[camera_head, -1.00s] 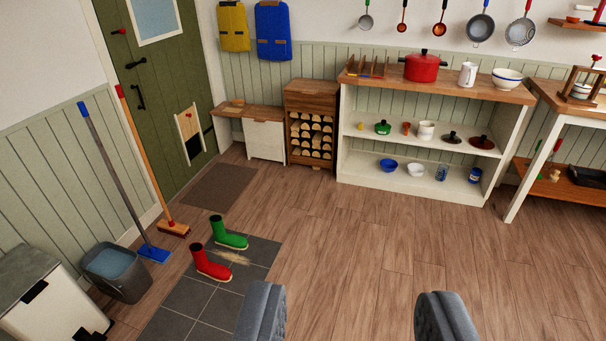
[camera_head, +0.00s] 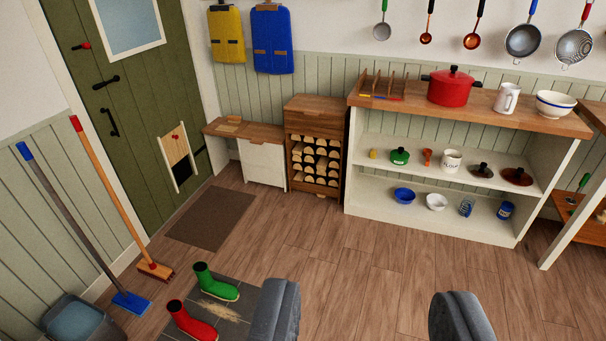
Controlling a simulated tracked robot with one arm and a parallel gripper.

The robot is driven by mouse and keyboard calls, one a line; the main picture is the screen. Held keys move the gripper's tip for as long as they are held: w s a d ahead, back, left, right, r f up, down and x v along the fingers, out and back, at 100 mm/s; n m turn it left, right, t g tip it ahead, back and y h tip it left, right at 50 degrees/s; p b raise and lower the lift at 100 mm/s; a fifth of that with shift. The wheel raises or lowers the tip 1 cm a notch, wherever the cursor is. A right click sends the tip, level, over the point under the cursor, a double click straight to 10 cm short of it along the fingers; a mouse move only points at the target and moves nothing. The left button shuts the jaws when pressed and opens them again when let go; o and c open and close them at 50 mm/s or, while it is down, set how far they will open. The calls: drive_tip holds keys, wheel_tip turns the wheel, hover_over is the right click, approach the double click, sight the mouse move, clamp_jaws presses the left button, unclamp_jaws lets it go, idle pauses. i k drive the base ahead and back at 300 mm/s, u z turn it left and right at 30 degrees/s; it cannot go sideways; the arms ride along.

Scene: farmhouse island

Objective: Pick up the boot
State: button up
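Two boots stand on the grey tiled patch at the lower left: a green boot (camera_head: 215,283) and, nearer and to its left, a red boot (camera_head: 190,322). Both are upright with toes pointing right. My gripper (camera_head: 368,322) shows at the bottom edge as two dark grey fingers spread wide apart. It is open, with only wooden floor seen between the fingers. The boots are to the left of the left finger, apart from it.
A blue mop (camera_head: 128,302), a broom (camera_head: 155,270) and a grey bucket (camera_head: 78,322) stand along the left wall. A brown mat (camera_head: 212,217) lies before the green door. A white shelf unit (camera_head: 355,180) stands at the back right. The middle floor is clear.

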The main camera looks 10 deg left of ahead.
sight(222, 290)
drive_tip(key=z, duration=0.05)
drive_tip(key=i, duration=2.75)
drive_tip(key=u, duration=2.85)
drive_tip(key=i, duration=1.05)
